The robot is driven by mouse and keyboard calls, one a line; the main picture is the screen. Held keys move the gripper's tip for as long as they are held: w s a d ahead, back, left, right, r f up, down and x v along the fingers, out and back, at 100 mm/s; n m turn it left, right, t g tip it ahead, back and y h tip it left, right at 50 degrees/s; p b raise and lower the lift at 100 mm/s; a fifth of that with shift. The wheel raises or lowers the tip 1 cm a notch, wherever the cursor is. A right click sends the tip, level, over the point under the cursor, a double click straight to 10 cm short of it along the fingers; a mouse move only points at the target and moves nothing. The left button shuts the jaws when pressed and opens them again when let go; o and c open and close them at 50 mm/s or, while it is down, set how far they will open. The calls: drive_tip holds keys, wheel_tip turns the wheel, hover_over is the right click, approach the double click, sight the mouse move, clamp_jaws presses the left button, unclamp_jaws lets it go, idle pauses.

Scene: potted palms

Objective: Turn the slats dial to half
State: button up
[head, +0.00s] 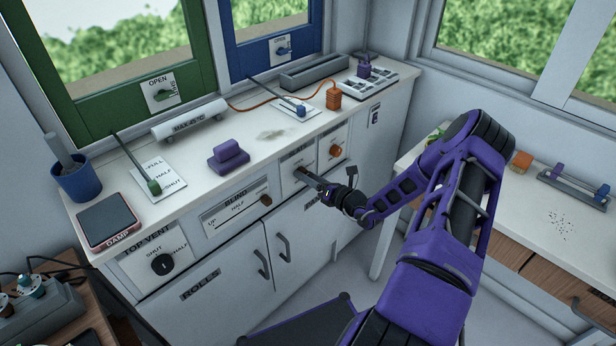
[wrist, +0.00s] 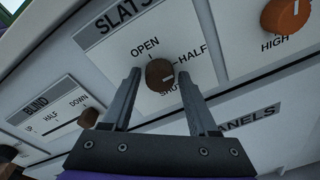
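The slats dial is a round brown knob (wrist: 159,73) on a white panel in the wrist view. OPEN is printed above it, HALF to its right, and SHUT below, partly hidden by my right finger. A short white mark shows on the knob's lower right; I cannot tell exactly which label it points to. My gripper (wrist: 158,76) is open, with one finger on each side of the knob and a small gap visible at both sides. In the head view my gripper (head: 325,189) is at the slats panel (head: 290,180) on the cabinet front, and hides part of the dial.
An orange knob (wrist: 286,15) is to the right of the slats dial. The blind slider with its brown knob (wrist: 88,117) is to the lower left. Below are cabinet doors with handles (head: 283,247). The worktop (head: 215,195) above carries several objects. A side table (head: 520,220) stands right.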

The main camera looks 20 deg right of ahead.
drive_tip(key=shift+o, duration=0.8)
drive_tip(key=v, duration=1.7)
drive_tip(key=shift+s, duration=0.2)
